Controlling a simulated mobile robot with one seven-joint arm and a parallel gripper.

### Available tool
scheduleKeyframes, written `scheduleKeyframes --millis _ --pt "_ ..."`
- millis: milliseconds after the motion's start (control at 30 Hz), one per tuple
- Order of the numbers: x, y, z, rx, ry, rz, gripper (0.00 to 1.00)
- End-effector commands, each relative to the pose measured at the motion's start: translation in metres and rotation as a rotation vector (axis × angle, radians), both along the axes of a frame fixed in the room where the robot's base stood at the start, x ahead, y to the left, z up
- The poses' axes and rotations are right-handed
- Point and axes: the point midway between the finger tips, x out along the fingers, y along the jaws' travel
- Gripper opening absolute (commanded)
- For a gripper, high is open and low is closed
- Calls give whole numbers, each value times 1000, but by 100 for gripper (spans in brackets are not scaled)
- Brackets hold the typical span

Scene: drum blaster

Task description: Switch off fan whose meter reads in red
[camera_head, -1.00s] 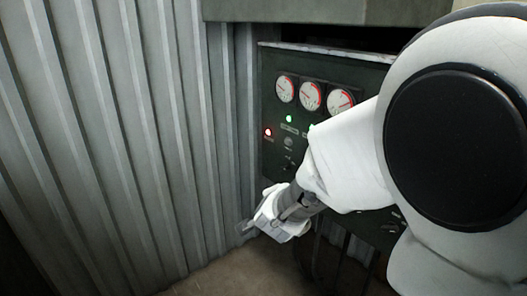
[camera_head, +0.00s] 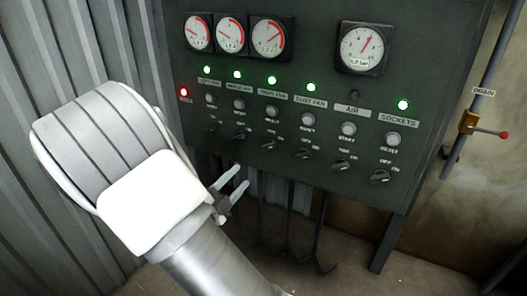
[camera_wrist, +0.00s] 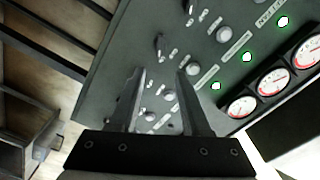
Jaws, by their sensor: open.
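The dark green control panel (camera_head: 300,110) fills the upper middle of the head view. It has a row of three gauges at the upper left: first (camera_head: 198,33), second (camera_head: 231,34), third (camera_head: 270,37). The first two needles point left, on the white; the third needle points right, toward the red arc. Below are green lamps, labels, buttons and a lower row of dark rotary switches, including the one in the third gauge's column (camera_head: 270,143). My gripper (camera_head: 243,178) is open and empty, below the panel's left switches. In the wrist view its fingers (camera_wrist: 160,72) lie before the panel, apparently touching nothing.
A larger fourth gauge (camera_head: 361,47) sits right of the three, above AIR. A red lamp (camera_head: 183,92) glows at the panel's left edge. Corrugated metal (camera_head: 130,60) lies left. A drain pipe with a red-tipped valve (camera_head: 470,124) stands right.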

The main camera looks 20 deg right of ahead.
Motion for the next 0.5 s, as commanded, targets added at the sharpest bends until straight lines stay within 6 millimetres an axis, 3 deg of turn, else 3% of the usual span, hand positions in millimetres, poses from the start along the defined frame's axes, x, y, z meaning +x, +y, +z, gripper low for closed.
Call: scheduleKeyframes --millis 500 --pt "68 -88 -2 0 0 -2 48"
